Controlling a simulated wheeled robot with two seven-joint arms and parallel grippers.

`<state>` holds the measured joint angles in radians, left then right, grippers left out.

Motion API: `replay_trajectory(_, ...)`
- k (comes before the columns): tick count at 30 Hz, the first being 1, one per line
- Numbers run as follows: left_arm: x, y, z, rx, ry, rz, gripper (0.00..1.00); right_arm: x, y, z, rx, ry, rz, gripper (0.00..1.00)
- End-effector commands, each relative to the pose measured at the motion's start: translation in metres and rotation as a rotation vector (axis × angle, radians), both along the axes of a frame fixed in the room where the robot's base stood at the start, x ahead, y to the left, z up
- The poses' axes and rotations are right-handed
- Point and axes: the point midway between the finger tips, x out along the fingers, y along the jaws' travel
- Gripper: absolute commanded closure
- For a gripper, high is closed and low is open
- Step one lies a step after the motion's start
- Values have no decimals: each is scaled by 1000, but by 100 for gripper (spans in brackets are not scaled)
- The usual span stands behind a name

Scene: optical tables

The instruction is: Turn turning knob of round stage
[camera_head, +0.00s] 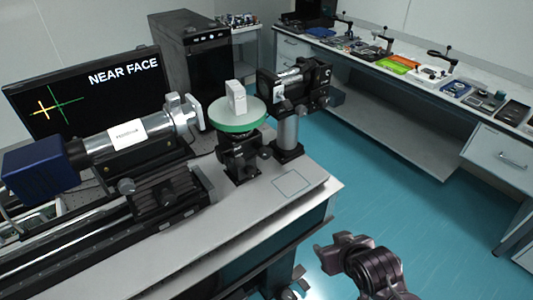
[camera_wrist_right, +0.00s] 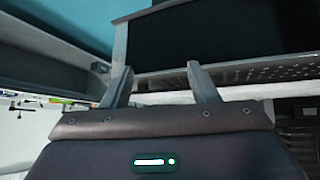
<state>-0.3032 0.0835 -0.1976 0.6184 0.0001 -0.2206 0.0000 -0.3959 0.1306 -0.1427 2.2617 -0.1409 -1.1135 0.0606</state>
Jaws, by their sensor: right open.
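The round stage (camera_head: 225,126) has a pale green disc top and sits on a black mount (camera_head: 240,160) near the table's far right end. A white block (camera_head: 237,98) stands upright on the disc. A small dark knob (camera_head: 265,153) shows at the right side of the mount; I cannot tell for certain that it is the turning knob. My right gripper (camera_head: 324,258) is low in front of the table's right edge, apart from the stage. In the right wrist view its two fingers (camera_wrist_right: 159,72) stand apart with nothing between them. My left gripper is not in view.
A silver tube with a blue camera (camera_head: 40,170) lies left of the stage. A black optical unit on a post (camera_head: 287,132) stands close on its right. A monitor (camera_head: 85,95) reads "NEAR FACE". The table's front right corner (camera_head: 295,184) is clear. A side bench (camera_head: 420,110) holds tools.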

Motion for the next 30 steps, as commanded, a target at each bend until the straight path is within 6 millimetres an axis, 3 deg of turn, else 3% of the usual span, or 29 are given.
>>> replay_trajectory(12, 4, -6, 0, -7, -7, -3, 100, 102, 71, 76, 195, -519, 234, 46)
replay_trajectory(18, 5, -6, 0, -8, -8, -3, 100, 124, 102, 113, 328, -718, 358, 46)
replay_trajectory(23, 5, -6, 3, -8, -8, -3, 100, 132, 112, 124, 367, -762, 388, 46)
replay_trajectory(30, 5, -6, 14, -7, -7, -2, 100, 162, 134, 126, 370, -763, 387, 46)
